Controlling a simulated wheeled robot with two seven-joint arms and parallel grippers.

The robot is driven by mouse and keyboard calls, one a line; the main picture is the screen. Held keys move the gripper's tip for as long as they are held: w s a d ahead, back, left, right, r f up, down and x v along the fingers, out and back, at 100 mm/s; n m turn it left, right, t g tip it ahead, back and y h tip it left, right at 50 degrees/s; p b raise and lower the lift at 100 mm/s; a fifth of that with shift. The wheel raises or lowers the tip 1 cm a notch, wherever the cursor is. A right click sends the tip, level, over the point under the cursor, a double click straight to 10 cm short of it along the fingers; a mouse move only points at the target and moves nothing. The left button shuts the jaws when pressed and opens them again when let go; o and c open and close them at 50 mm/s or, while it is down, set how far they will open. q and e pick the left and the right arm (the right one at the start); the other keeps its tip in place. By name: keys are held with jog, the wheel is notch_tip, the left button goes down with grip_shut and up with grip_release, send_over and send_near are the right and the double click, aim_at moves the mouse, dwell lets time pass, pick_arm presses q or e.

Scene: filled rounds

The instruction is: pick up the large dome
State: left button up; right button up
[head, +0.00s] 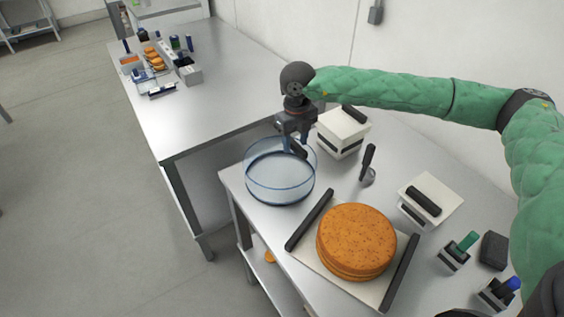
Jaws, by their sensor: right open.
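The large dome (270,185) is a clear, bluish, round cover. It stands at the left end of the near steel table. My right gripper (296,146) comes in from the right and points down at the dome's far side. Its fingers are open, and a short dark bar, perhaps the dome's handle, shows between or just behind them. I cannot tell whether the fingers touch the dome. My left gripper is not in view.
A round orange-brown cake (356,238) sits on a white board with black handles, right of the dome. White boxes with black handles (343,131) (412,211), a dark-handled tool (368,165) and colored-top holders (455,255) stand nearby. The far table (220,100) is mostly clear.

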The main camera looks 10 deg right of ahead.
jog(key=shift+c, duration=0.4)
grip_shut()
jog(key=shift+r, duration=0.1)
